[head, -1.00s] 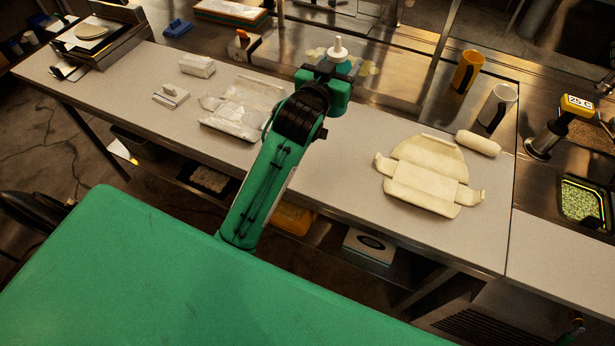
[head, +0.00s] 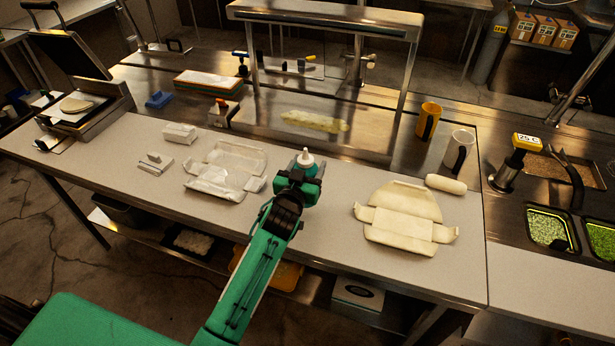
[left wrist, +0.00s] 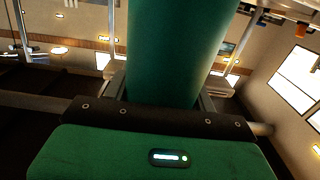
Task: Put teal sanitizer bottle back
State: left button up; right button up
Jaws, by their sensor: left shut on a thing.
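The teal sanitizer bottle (left wrist: 175,50) fills the middle of the left wrist view, upright between my fingers. In the head view its white pump top (head: 305,158) shows above my left gripper (head: 300,185), and my gripper hides most of its body. My left gripper is shut on the bottle, over the light counter (head: 330,235) between the two wraps. I cannot tell whether the bottle's base touches the counter. My right gripper is not in view.
A foil-like wrap (head: 228,168) lies left of my gripper, and an unfolded cream wrap (head: 403,215) lies right. A yellow mug (head: 428,120) and a white mug (head: 459,149) stand at the back right. A steel griddle (head: 270,115) lies behind. The counter's front middle is bare.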

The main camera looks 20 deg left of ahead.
pick_arm(q)
notch_tip(320, 180, down, 5)
jog(key=shift+r+p, duration=0.2)
jog(key=shift+p, duration=0.15)
jog(key=shift+f, duration=0.15)
jog(key=shift+f, duration=0.1)
jog(key=shift+f, duration=0.15)
jog(key=o, duration=1.7)
jog(key=shift+r, duration=0.25)
jog(key=s+b, duration=0.3)
jog(key=s, duration=0.9)
jog(key=shift+a, duration=0.2)
